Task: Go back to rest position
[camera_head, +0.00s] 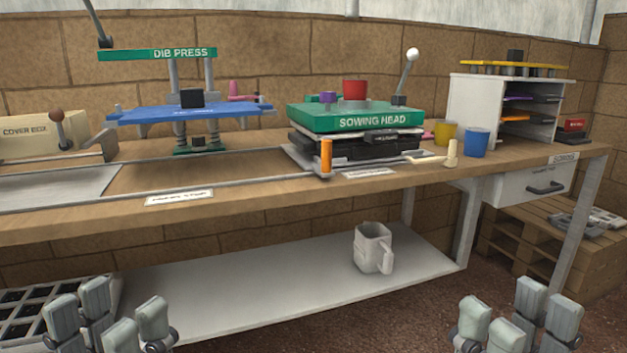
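My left gripper (108,318) is at the bottom left, in front of the bench and below its top. Its fingers stand apart with nothing between them. My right gripper (517,320) is at the bottom right, also in front of the bench, with its fingers apart and empty. Neither gripper touches anything that I can see. Only the finger ends show; the rest of both arms is out of the picture.
The wooden bench (100,222) carries the blue dib press (150,115), green sowing head (373,122), cover box (25,138), yellow cup (446,133) and blue cup (477,142). A pale jug (372,247) stands on the lower shelf (250,288). A pallet (505,235) stands right.

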